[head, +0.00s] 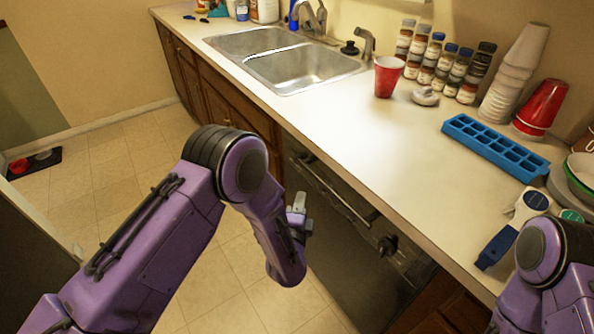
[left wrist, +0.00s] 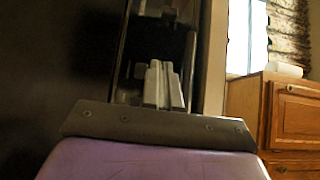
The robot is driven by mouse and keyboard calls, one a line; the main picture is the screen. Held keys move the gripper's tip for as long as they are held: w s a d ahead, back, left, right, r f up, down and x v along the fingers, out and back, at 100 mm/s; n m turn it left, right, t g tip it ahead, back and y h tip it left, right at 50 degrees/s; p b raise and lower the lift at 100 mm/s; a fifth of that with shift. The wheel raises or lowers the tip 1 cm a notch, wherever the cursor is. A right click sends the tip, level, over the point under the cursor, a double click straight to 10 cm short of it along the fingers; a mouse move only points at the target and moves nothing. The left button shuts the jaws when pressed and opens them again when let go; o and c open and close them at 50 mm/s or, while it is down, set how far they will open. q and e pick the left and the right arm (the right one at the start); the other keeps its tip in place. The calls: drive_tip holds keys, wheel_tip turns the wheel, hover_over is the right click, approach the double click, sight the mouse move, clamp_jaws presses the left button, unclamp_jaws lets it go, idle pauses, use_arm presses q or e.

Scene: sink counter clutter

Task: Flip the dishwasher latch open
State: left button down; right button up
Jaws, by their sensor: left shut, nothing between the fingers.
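The dishwasher (head: 345,255) has a dark front under the counter edge. A long bar handle (head: 337,190) runs along its upper part, with a dark round knob (head: 387,246) towards the right end. I cannot clearly tell the latch apart from these. My left gripper (head: 298,203) is in front of the dishwasher's left part, fingers shut and empty. In the left wrist view the closed fingers (left wrist: 162,84) point at the dishwasher's upper strip; whether they touch it I cannot tell. My right arm shows at the lower right; its gripper is out of view.
The counter (head: 350,130) above holds a double sink (head: 285,60), a red cup (head: 387,77), spice jars (head: 440,65) and a blue ice tray (head: 495,146). A blue-handled utensil (head: 497,247) lies near the counter's front edge. Floor (head: 235,265) before the dishwasher is clear.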

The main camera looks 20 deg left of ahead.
sight(293, 151)
use_arm(q)
drive_tip(key=w+a+p, duration=0.2)
drive_tip(key=w+a, duration=0.2)
drive_tip(key=w, duration=0.7)
drive_tip(key=shift+a, duration=0.25)
drive_tip(key=shift+w+f, duration=0.1)
drive_tip(key=w+a+b, duration=0.2)
drive_tip(key=a+b, duration=0.1)
drive_tip(key=shift+w, duration=0.25)
drive_tip(key=shift+a+r, duration=0.1)
drive_tip(key=shift+r, duration=0.15)
